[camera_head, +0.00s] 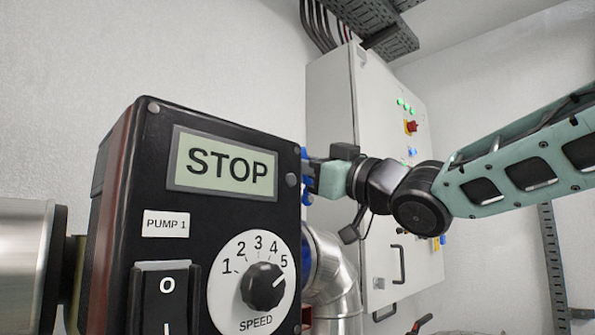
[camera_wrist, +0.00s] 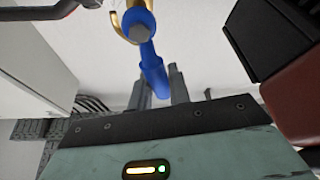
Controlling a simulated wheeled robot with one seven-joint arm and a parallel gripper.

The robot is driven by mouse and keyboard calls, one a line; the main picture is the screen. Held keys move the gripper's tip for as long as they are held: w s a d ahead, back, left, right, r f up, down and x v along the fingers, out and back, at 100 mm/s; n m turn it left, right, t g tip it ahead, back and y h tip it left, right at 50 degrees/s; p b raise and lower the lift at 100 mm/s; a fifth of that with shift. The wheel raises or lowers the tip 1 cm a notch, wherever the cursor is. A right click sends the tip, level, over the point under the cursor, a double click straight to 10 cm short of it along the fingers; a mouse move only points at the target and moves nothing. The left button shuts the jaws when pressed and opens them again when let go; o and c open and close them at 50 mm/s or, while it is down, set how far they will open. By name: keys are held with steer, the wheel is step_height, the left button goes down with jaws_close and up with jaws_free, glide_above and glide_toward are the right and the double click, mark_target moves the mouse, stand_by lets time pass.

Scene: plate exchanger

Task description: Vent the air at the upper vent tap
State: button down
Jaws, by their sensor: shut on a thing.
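The vent tap shows in the wrist view as a blue lever (camera_wrist: 148,62) on a brass body (camera_wrist: 117,22), with a grey hub at the lever's upper end. My gripper (camera_wrist: 160,82) has its two grey fingers on either side of the lever's free end and is shut on it. In the head view my gripper (camera_head: 311,176) reaches in from the right, just behind the right edge of the pump control box. Small bits of the blue lever (camera_head: 305,163) show there. The tap's body and the fingertips are mostly hidden behind the box in that view.
The black pump control box (camera_head: 155,215) reads STOP, with a speed knob (camera_head: 263,286) and a rocker switch (camera_head: 165,300). A grey cabinet (camera_head: 330,110) stands behind my arm. A silver pipe (camera_head: 335,280) runs below the gripper. The box's dark edge (camera_wrist: 280,40) is close in the wrist view.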

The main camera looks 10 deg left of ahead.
steer(key=shift+w+d+r+m+t+h+b, duration=0.1)
steer(key=shift+w+d+m+t+h+b, duration=0.2)
steer(key=shift+m, duration=0.65)
steer(key=shift+w+d+f+m+t+h+p, duration=0.2)
steer(key=shift+m+t, duration=0.3)
steer(key=shift+m, duration=0.4)
steer(key=shift+w+d+r+m+t+h+b, duration=0.1)
steer(key=shift+w+r+m+t+h+b, duration=0.2)
steer(key=shift+m, duration=0.65)
steer(key=shift+f, duration=0.1)
steer(key=c, duration=1.3)
jaws_free()
steer(key=b+v, duration=0.6)
steer(key=v, duration=1.1)
steer(key=shift+f, duration=0.35)
